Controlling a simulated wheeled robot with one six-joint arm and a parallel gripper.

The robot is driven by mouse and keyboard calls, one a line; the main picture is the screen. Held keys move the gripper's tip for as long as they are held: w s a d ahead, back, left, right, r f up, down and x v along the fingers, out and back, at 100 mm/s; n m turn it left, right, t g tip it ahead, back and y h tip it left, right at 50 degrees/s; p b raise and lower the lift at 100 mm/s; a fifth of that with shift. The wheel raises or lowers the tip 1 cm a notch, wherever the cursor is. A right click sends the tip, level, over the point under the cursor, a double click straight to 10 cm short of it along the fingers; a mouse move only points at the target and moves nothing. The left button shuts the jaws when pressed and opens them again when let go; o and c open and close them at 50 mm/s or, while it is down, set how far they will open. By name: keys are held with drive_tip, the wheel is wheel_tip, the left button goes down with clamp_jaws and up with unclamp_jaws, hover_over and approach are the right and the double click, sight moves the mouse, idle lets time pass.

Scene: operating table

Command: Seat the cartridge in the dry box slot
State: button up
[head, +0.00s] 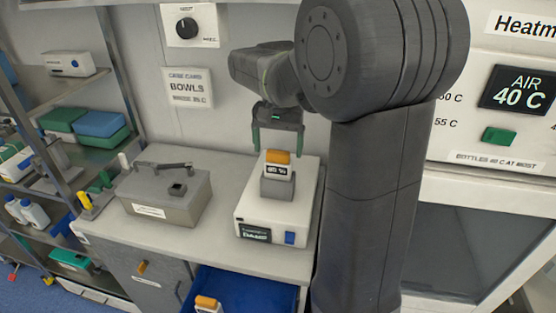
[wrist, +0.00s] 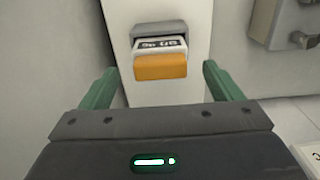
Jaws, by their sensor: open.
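A cartridge with an orange top and a white, dark-lettered label (head: 278,157) stands upright in the grey slot (head: 277,187) on top of the white dry box (head: 252,215). In the wrist view the cartridge (wrist: 161,66) sticks out of the grey slot (wrist: 158,28). Its lower part is hidden, so I cannot tell how deep it sits. My gripper (head: 277,143) is open and empty above the cartridge. In the wrist view its green fingers (wrist: 162,85) are spread to either side of the orange top, apart from it.
A grey lidded metal box (head: 165,200) stands on the counter left of the dry box. Another orange-topped cartridge (head: 207,303) lies in an open blue drawer (head: 250,288) below. Shelves (head: 85,85) stand at the left, and a heating cabinet (head: 480,215) stands at the right.

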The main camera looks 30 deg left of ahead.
sight(278, 161)
wheel_tip(278, 161, up, 6)
drive_tip(key=shift+r, duration=0.2)
drive_tip(key=shift+f, duration=0.15)
wheel_tip(278, 161, down, 12)
drive_tip(key=shift+r+p, duration=0.15)
drive_tip(key=shift+p, duration=0.25)
drive_tip(key=shift+r+b, duration=0.35)
drive_tip(key=shift+r, duration=1.15)
